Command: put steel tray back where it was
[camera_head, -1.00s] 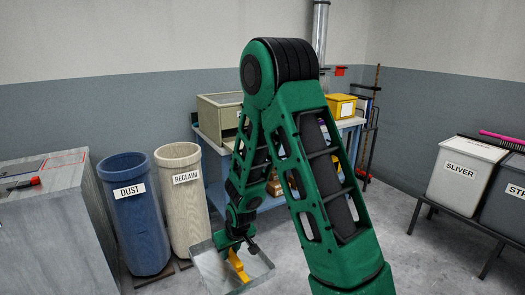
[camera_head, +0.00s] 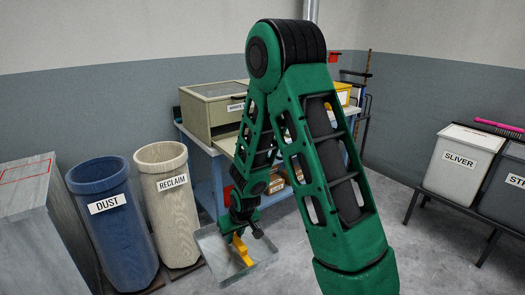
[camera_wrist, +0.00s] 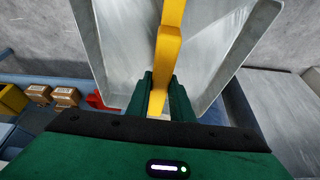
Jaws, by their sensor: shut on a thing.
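The steel tray (camera_head: 212,252) is an open shallow grey pan with a yellow grip bar (camera_head: 242,252) at its middle. My gripper (camera_head: 241,234) is shut on this yellow bar and holds the tray low in front of the bench. The wrist view shows the tray's grey walls (camera_wrist: 96,50) on both sides of the bar, with my gripper's fingers (camera_wrist: 158,100) pressed against the bar. My arm hides part of the bench behind. I cannot tell how far the tray is above the floor.
A blue bench (camera_head: 205,175) carries a beige case (camera_head: 212,112) and a yellow box (camera_head: 343,94). Blue DUST (camera_head: 120,240) and cream RECLAIM (camera_head: 170,215) bins stand left, near a grey cabinet (camera_head: 25,230). A SLIVER bin (camera_head: 455,170) stands right. The floor between is clear.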

